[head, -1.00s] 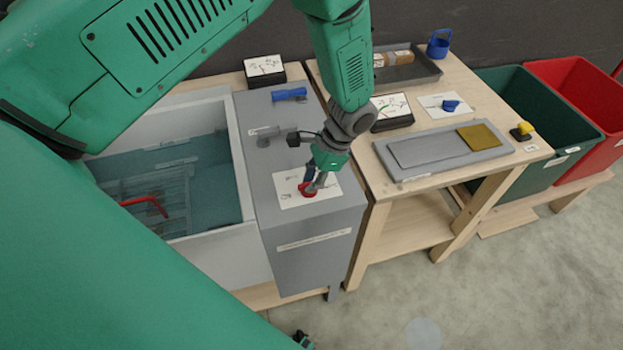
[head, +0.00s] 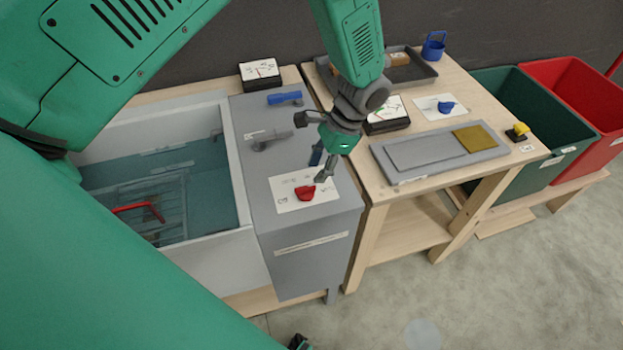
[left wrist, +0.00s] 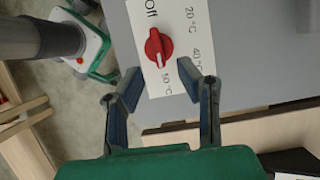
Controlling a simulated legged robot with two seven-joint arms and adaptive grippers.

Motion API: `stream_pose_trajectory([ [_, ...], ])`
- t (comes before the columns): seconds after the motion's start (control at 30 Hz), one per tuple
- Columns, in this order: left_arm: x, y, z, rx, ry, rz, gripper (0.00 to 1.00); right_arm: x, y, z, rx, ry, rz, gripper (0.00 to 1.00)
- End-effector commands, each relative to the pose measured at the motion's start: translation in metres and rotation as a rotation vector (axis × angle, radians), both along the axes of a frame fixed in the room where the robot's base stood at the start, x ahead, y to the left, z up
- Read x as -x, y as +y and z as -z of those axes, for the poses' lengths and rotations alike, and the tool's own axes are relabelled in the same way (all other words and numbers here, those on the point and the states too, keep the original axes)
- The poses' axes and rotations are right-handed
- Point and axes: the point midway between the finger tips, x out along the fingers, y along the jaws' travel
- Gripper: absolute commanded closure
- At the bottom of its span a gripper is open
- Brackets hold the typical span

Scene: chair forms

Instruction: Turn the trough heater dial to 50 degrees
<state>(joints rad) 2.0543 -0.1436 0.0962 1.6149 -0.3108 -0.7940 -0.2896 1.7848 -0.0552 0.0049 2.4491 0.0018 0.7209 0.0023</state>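The heater dial (head: 305,192) is a red knob on a white scale card (head: 290,205) on top of the grey cabinet beside the trough. In the left wrist view the dial (left wrist: 158,47) stands clear, and its white mark appears to face the 50 °C label, at the card's lower end. "Off", 20 °C and 40 °C are also printed around it. My left gripper (head: 320,166) is open and empty, apart from the dial, above and slightly right of it. Its spread fingers show in the left wrist view (left wrist: 160,84). A small dark part at the head view's bottom edge may be my right gripper.
The water-filled trough (head: 243,190) is left of the card, with a red-handled rack inside. A blue handle (head: 285,98) and a grey tap-like fitting (head: 262,143) are behind the dial. A wooden table (head: 415,178) with a grey plate and black-framed gauge is to the right.

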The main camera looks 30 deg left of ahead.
Motion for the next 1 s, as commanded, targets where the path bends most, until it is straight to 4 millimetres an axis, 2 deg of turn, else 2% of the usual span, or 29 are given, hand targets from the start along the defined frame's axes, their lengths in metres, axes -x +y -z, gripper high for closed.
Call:
stream_pose_trajectory([
  [0.1,-0.009,-0.007,-0.024,0.001,-0.005,-0.001,0.69,0.000,0.000,0.000,0.000,0.000,0.000,0.60],
  [0.33,-0.018,-0.015,-0.050,0.000,-0.001,0.000,0.69,0.000,0.000,0.000,0.000,0.000,0.000,0.60],
  [1.0,-0.019,-0.016,-0.055,0.000,0.000,0.000,0.69,-0.003,0.000,0.001,0.000,0.002,0.000,0.60],
])
